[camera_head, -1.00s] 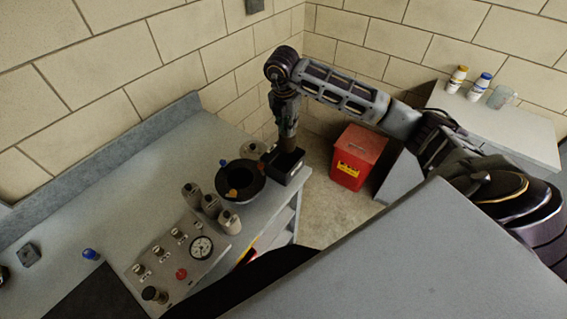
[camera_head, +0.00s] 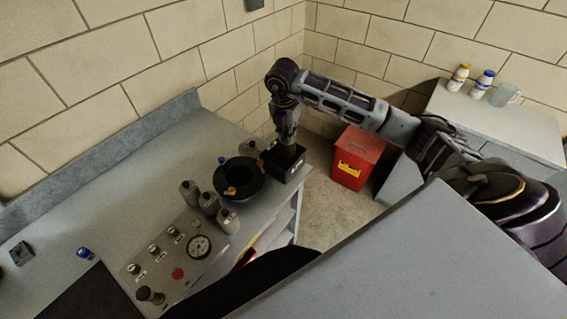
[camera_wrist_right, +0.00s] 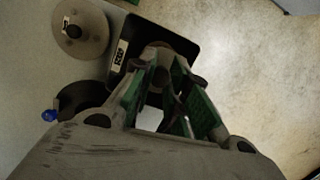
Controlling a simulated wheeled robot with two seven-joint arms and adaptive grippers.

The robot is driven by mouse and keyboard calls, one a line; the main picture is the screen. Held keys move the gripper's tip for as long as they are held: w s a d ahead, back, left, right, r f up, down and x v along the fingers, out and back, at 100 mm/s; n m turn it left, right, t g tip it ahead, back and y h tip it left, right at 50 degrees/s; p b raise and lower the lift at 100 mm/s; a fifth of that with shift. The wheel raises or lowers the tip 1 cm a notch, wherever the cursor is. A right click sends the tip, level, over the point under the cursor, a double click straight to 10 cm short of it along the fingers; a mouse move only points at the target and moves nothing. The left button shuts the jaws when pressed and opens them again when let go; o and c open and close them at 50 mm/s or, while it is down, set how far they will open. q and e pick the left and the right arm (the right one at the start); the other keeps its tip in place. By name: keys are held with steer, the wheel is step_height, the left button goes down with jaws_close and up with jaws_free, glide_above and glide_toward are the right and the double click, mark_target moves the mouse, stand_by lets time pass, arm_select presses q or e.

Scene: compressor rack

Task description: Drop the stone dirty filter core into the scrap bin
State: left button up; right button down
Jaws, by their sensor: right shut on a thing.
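My right gripper (camera_head: 287,138) points down over the small black open bin (camera_head: 293,176) at the bench's right end. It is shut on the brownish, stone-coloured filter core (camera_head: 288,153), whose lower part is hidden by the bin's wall. In the right wrist view the core (camera_wrist_right: 161,74) shows between the green-padded fingers of the gripper (camera_wrist_right: 172,85), over the black bin (camera_wrist_right: 190,48). The bin bears a white label too small to read surely. My left gripper is not in view.
A black round housing (camera_head: 226,188) stands close left of the bin, with a grey disc (camera_wrist_right: 82,28) beside the bin. A red bin (camera_head: 362,148) stands on the floor, right of the bench.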

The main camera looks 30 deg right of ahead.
steer(key=shift+f, duration=0.4)
steer(key=c, duration=1.3)
jaws_free()
step_height(320, 180, up, 12)
steer(key=a, duration=0.1)
steer(key=shift+s+a, duration=0.3)
steer(key=shift+s, duration=0.15)
steer(key=shift+f, duration=0.1)
